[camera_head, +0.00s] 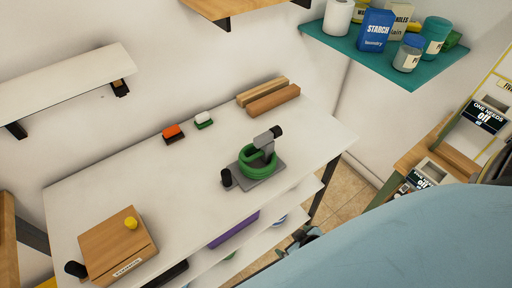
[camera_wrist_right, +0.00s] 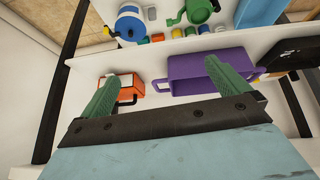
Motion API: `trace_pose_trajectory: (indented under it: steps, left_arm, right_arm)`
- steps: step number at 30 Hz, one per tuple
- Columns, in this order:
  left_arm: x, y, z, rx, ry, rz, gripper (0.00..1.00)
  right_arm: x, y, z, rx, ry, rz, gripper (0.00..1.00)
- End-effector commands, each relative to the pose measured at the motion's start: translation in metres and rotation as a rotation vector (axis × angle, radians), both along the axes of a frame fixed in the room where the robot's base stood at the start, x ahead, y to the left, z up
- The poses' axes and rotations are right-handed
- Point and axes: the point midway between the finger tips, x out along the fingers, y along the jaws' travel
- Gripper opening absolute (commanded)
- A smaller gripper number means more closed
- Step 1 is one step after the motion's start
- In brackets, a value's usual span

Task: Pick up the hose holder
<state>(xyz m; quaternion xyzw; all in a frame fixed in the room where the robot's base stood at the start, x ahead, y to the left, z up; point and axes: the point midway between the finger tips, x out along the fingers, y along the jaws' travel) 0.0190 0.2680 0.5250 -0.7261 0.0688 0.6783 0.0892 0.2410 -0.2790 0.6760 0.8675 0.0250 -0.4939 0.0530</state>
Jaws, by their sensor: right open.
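The hose holder (camera_head: 268,150) is a grey stand with a flat base and an upright post with a dark tip. A coiled green hose (camera_head: 257,165) hangs around it. It stands on the white worktable (camera_head: 175,195), near the right part of its front edge. My right gripper (camera_head: 303,238) shows small and partly hidden in the head view, below and in front of the table edge, apart from the holder. In the right wrist view my right gripper (camera_wrist_right: 160,72) has its green fingers wide apart with nothing between them. The holder does not show there. My left gripper is not in view.
A black cylinder (camera_head: 226,177) stands close left of the holder. A wooden box (camera_head: 115,250) is at front left; wooden blocks (camera_head: 272,98) lie at the back. Lower shelves hold a purple bin (camera_wrist_right: 190,72) and an orange box (camera_wrist_right: 122,85). The table's middle is clear.

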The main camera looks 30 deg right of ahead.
Motion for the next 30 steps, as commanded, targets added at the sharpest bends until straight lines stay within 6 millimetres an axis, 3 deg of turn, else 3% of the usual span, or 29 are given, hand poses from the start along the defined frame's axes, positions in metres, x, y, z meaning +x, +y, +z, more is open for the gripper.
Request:
trace_pose_trajectory:
  steps: [1, 6, 9, 12, 17, 30]
  left_arm:
    - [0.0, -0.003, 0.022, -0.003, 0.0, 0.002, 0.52]
    - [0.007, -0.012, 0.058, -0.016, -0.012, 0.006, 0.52]
    - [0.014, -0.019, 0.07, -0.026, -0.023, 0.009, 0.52]
    - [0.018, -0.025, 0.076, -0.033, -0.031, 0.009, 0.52]
    - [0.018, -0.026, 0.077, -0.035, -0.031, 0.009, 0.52]
    - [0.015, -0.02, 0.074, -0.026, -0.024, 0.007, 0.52]
  right_arm:
    - [0.02, -0.003, 0.052, 0.007, -0.07, -0.007, 1.0]
    - [0.077, -0.022, 0.188, 0.049, -0.39, -0.021, 1.0]
    - [0.096, -0.03, 0.245, 0.084, -0.561, -0.013, 1.0]
    - [0.105, -0.034, 0.28, 0.112, -0.667, -0.001, 1.0]
    - [0.119, -0.035, 0.297, 0.129, -0.734, 0.009, 1.0]
    - [0.184, -0.03, 0.276, 0.128, -0.732, 0.007, 1.0]
